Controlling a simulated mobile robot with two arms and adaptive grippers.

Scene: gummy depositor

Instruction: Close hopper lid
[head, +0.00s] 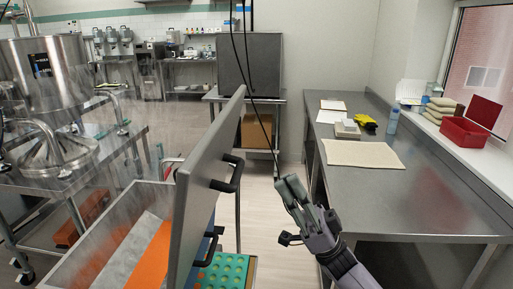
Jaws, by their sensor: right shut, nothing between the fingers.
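The hopper lid (209,175) is a flat grey metal panel with black handles (227,174). It stands raised, tilted from upright, along the right side of the open hopper (72,262). Orange and pale sloped surfaces (141,262) show inside the hopper. My right gripper (285,184) is shut and empty. It is in the air to the right of the lid, apart from the upper handle. My left gripper is not in view.
A green moulded tray (224,272) lies below the lid. Steel vessels (48,75) stand at left. Open floor lies beyond my right gripper.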

